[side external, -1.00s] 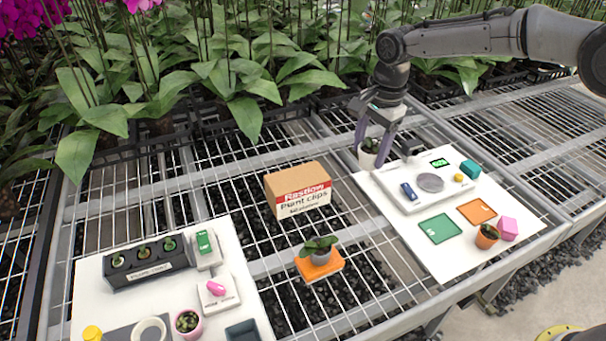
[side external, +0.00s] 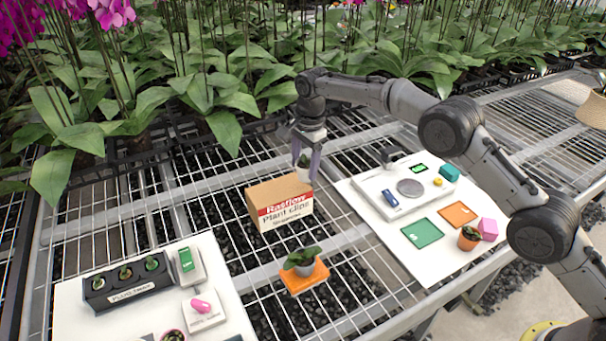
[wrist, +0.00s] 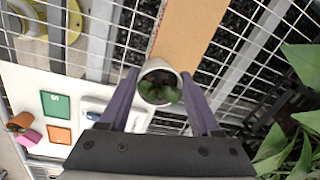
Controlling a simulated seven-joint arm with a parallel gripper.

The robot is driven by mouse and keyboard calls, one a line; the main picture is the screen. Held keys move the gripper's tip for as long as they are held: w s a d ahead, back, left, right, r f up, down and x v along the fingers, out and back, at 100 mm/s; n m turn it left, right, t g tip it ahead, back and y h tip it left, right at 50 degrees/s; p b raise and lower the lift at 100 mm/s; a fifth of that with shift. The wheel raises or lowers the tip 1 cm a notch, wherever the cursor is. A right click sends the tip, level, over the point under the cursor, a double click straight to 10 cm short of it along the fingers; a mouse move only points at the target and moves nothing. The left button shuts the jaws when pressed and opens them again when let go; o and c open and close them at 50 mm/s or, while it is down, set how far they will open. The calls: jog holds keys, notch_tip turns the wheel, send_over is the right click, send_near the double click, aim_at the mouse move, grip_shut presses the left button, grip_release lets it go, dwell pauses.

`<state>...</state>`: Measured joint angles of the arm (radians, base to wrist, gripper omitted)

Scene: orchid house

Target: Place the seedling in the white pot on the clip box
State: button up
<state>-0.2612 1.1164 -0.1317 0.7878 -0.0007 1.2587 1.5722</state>
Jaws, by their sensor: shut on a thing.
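The clip box (side external: 281,206) is a brown carton with a red and white label, standing on the wire bench. My gripper (side external: 306,160) is shut on the white pot (side external: 303,173), which holds a small green seedling (side external: 304,160). The pot hangs upright just behind the box's far right corner in the side view. In the wrist view the white pot (wrist: 157,101) sits between the two purple fingers (wrist: 160,88), and the box's bare top (wrist: 188,32) lies just beyond it. Part of the pot is hidden behind a finger in the side view.
A white board (side external: 435,245) with a scale (side external: 405,187) lies to the right, another board (side external: 75,310) at left. Orchid leaves (side external: 225,125) crowd the back.

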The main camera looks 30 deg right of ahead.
aim_at(304, 166)
jog(key=shift+w+f, duration=0.25)
jog(key=shift+f, duration=1.6)
jog(key=shift+f, duration=0.1)
jog(key=o, duration=1.4)
jog(key=r, duration=0.8)
jog(key=s+r, duration=0.1)
jog(key=r, duration=0.3)
jog(key=shift+s+d+r, duration=0.1)
